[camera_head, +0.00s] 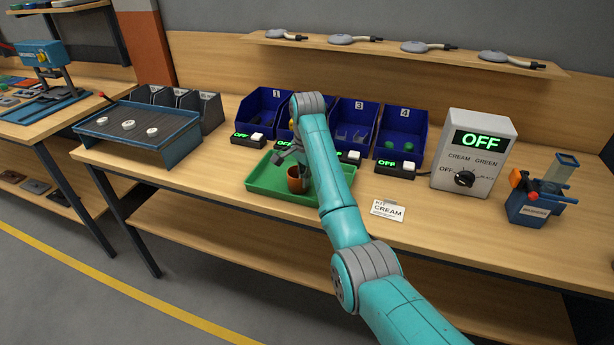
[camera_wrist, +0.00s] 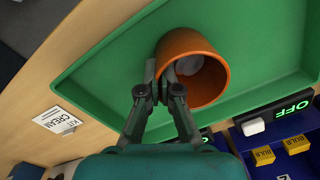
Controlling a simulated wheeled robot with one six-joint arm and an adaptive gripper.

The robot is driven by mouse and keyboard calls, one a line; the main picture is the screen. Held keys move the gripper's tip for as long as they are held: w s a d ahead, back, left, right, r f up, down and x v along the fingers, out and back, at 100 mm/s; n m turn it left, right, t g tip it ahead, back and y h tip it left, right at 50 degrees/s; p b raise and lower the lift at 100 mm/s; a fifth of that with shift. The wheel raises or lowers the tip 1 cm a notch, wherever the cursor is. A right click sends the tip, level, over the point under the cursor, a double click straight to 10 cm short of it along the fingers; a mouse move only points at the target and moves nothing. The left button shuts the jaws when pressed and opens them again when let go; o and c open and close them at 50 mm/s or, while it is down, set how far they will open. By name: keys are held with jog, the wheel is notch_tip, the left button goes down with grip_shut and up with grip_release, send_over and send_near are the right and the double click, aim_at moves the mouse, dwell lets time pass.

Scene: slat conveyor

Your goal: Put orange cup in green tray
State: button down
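The orange cup (camera_head: 295,181) is within the green tray (camera_head: 262,178) in the head view, right of the tray's middle and partly behind my arm. In the wrist view the cup (camera_wrist: 213,82) shows its open mouth, with something pale grey inside. The tray (camera_wrist: 105,75) spreads around it. My gripper (camera_wrist: 161,78) is at the cup's rim, one finger outside the wall and one inside, closed on it. My gripper (camera_head: 290,150) also shows above the cup in the head view. I cannot tell whether the cup's base touches the tray floor.
Blue numbered bins (camera_head: 352,125) stand behind the tray, with small OFF displays in front. A grey control box (camera_head: 474,150) reading OFF is to the right. A card marked KIT CREAM (camera_head: 388,210) lies right of the tray. A slatted conveyor (camera_head: 140,125) is at left.

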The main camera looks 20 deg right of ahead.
jog(key=c, duration=1.8)
grip_release()
jog(key=shift+c, duration=0.2)
jog(key=o, duration=0.5)
